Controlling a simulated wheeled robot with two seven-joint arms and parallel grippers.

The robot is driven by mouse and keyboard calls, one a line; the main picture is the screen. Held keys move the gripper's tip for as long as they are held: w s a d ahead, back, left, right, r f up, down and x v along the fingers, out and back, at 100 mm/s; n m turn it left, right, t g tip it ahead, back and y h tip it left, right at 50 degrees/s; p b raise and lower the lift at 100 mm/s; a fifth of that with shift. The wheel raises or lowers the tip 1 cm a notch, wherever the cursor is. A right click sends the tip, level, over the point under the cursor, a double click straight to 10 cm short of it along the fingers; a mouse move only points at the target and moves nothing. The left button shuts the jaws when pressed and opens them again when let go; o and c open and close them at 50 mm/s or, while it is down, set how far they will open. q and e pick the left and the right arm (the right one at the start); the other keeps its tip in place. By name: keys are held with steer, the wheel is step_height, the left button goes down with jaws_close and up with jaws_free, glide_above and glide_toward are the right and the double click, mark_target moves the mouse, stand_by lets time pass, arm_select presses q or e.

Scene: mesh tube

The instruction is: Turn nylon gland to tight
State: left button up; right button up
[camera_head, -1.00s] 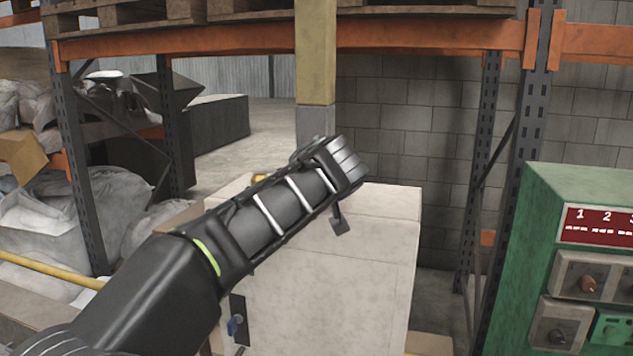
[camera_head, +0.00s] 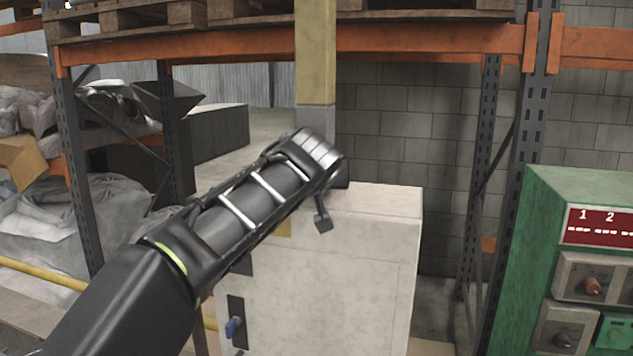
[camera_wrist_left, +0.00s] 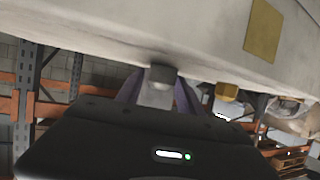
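A pale junction box (camera_head: 370,250) stands in the middle of the head view, partly hidden by my left arm. In the left wrist view its pale wall (camera_wrist_left: 180,30) fills the top. My left gripper (camera_wrist_left: 160,92) is open, with dark fingers on either side of the grey gland. Contact with it cannot be told. My right gripper is not in view.
A green control cabinet (camera_head: 545,230) with knobs stands at the right. Orange rack beams (camera_head: 420,38) and dark uprights surround the box. A yellow post (camera_head: 315,50) rises behind it.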

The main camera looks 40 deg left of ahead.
arm_select(q)
steer(key=shift+o, duration=0.9)
steer(key=b+v, duration=0.1)
steer(key=v, duration=0.6)
steer(key=shift+s+d+r+b, duration=0.1)
steer(key=shift+s+d+b, duration=0.15)
steer(key=shift+s+b, duration=0.05)
